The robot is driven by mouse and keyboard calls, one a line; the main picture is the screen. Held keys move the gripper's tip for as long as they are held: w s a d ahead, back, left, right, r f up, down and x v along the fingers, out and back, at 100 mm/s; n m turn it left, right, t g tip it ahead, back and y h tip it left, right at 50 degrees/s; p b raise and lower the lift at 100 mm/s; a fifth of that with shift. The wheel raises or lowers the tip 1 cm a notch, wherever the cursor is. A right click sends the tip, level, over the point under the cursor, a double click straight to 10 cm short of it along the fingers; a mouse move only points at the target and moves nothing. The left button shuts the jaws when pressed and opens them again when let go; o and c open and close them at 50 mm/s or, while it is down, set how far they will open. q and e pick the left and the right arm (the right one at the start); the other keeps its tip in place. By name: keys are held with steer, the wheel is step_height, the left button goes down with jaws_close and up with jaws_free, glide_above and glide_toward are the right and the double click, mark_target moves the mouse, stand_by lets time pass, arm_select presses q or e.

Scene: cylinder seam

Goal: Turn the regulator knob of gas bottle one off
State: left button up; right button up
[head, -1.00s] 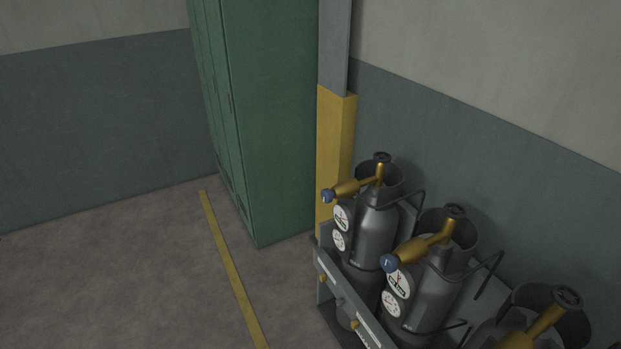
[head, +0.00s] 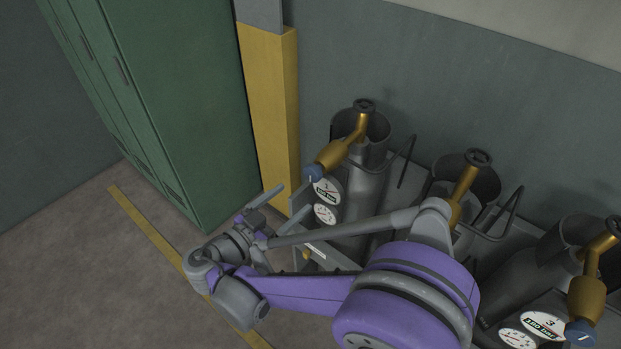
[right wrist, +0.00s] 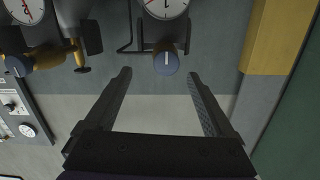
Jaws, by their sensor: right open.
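Several grey gas bottles stand in a rack, each with a brass regulator and a blue knob. The bottle at the left end (head: 358,185) is by the yellow post; its blue knob (head: 315,172) is at the regulator's front, above two round gauges. My right gripper (head: 292,200) is open and empty, just below and in front of this knob. In the right wrist view, the knob (right wrist: 166,63) with a white mark shows between the open fingertips (right wrist: 159,73), apart from both. The middle bottle's knob is hidden behind my arm. My left gripper is not in view.
A yellow post (head: 270,110) and a green locker (head: 185,90) stand left of the rack. A neighbouring regulator knob (right wrist: 19,66) is at the left in the right wrist view. Handles stick out between bottles. Floor with a yellow line (head: 150,225) is clear at left.

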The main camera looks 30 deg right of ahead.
mark_target(311, 174)
steer(key=shift+m+h, duration=0.4)
steer(key=shift+m, duration=0.3)
steer(key=x, duration=0.6)
steer(key=w+r+x, duration=0.1)
steer(key=x, duration=0.2)
steer(key=shift+w, duration=0.2)
steer(key=c, duration=1.4)
